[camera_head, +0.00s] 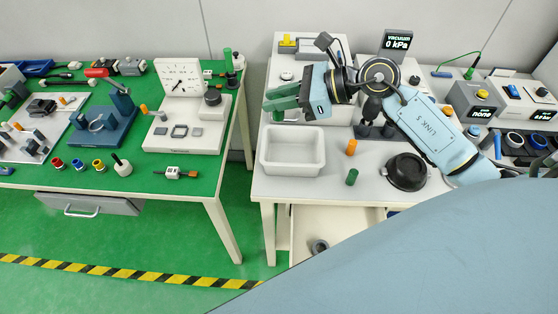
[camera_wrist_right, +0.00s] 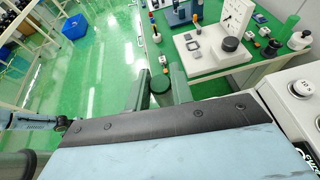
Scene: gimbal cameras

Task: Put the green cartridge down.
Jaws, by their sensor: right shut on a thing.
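My right gripper (camera_head: 278,100) is over the left part of the white table, above and behind the white bin (camera_head: 292,171). Its green fingers point left in the head view. In the right wrist view my right gripper (camera_wrist_right: 158,90) is shut on a green cartridge (camera_wrist_right: 160,86), a short cylinder seen between the two fingers. In the head view the fingers and the held cartridge are hard to tell apart. Another green cylinder (camera_head: 352,177) stands on the white tabletop, in front of an orange cylinder (camera_head: 351,147). My left gripper is not in view.
The white table (camera_head: 300,190) has an open drawer (camera_head: 335,225) at its front. A black round part (camera_head: 406,172) lies to the right. The green table (camera_head: 200,180) on the left holds a dial panel and several fixtures. A floor gap separates the tables.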

